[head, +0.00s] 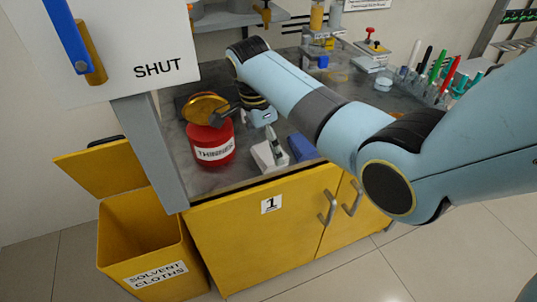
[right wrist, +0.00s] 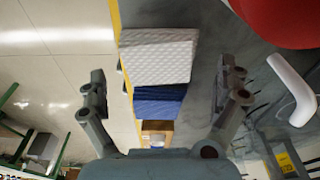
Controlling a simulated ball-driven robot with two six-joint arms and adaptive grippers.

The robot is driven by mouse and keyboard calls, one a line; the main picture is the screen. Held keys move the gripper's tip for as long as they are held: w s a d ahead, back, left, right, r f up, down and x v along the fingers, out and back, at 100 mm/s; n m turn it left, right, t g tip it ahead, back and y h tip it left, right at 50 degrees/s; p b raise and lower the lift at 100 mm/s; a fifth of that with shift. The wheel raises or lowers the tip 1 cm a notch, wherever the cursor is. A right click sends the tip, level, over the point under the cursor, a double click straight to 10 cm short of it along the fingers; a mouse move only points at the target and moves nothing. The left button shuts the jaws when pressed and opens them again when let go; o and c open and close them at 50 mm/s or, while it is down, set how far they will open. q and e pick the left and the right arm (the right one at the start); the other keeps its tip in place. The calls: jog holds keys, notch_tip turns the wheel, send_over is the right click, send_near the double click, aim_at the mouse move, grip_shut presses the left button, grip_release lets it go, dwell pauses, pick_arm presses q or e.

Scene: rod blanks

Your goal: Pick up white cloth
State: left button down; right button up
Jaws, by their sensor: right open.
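The white cloth (head: 265,160) is a small folded pad with a quilted texture, lying near the front edge of the grey worktop. It also shows in the right wrist view (right wrist: 158,60). My right gripper (head: 273,148) points down over the white cloth. In the right wrist view my right gripper (right wrist: 162,85) is open, with its fingers apart on either side of the line of cloths and nothing held. A blue cloth (head: 303,147) lies just right of the white one; it also shows in the right wrist view (right wrist: 158,101). My left gripper is out of view.
A red THINNER can (head: 212,148) stands left of the white cloth. A yellow SOLVENT CLOTHS bin (head: 150,240) with its lid up stands on the floor at left. A panel marked SHUT (head: 130,50) hangs upper left. Coloured pens and bottles stand at the back right.

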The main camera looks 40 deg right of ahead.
aim_at(268, 152)
jog(key=shift+d+f, duration=0.15)
jog(key=shift+f, duration=0.65)
jog(key=shift+d+f, duration=0.1)
jog(key=shift+f, duration=0.65)
jog(key=c, duration=0.9)
jog(key=shift+o, duration=0.2)
jog(key=shift+r, duration=0.1)
notch_tip(268, 152, up, 4)
jog(key=shift+r, duration=0.1)
jog(key=s+d+r+p, duration=0.1)
jog(key=s+d+r, duration=0.1)
jog(key=s, duration=0.3)
jog(key=s+d+r, duration=0.3)
jog(key=s+r, duration=0.1)
jog(key=s, duration=0.1)
jog(key=shift+s+d+r+p, duration=0.2)
jog(key=shift+d+r+p, duration=0.05)
jog(key=shift+r+p, duration=0.1)
